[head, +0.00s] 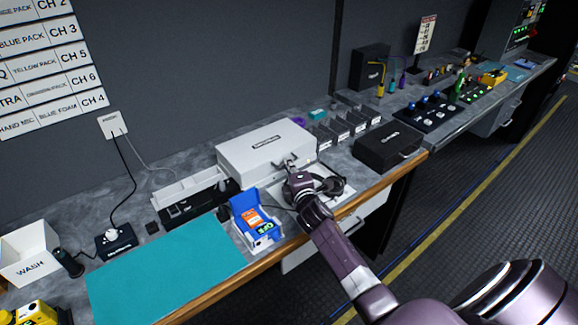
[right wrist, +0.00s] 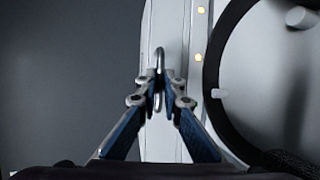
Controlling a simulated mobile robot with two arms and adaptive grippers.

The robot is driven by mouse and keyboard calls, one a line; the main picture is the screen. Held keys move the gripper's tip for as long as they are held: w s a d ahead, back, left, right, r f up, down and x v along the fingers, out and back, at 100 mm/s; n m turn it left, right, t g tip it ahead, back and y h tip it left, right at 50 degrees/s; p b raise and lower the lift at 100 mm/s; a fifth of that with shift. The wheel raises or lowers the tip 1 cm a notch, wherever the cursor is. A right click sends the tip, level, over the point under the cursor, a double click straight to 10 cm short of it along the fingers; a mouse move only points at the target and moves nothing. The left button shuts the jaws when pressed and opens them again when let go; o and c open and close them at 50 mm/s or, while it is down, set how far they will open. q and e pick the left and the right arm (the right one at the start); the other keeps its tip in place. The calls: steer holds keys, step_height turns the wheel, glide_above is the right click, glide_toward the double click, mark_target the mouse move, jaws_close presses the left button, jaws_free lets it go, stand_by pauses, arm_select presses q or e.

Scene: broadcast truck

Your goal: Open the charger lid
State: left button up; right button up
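The charger is a white box (head: 266,148) with a dark label on its top, near the middle of the bench in the head view. Its lid looks down. A thin metal loop handle (right wrist: 159,60) stands out from a pale face in the right wrist view. My right gripper (head: 291,166) is at the front of the box. In the right wrist view its two fingertips (right wrist: 159,84) are close together on either side of the handle and look shut on it. My left gripper is not in view.
A black ring-shaped item (head: 331,186) lies right beside my right gripper. A blue device (head: 244,207) stands front left of the box, and a black case (head: 386,150) stands to its right. The teal mat (head: 170,270) is clear.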

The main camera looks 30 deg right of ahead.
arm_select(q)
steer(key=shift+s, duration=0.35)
arm_select(e)
jaws_close()
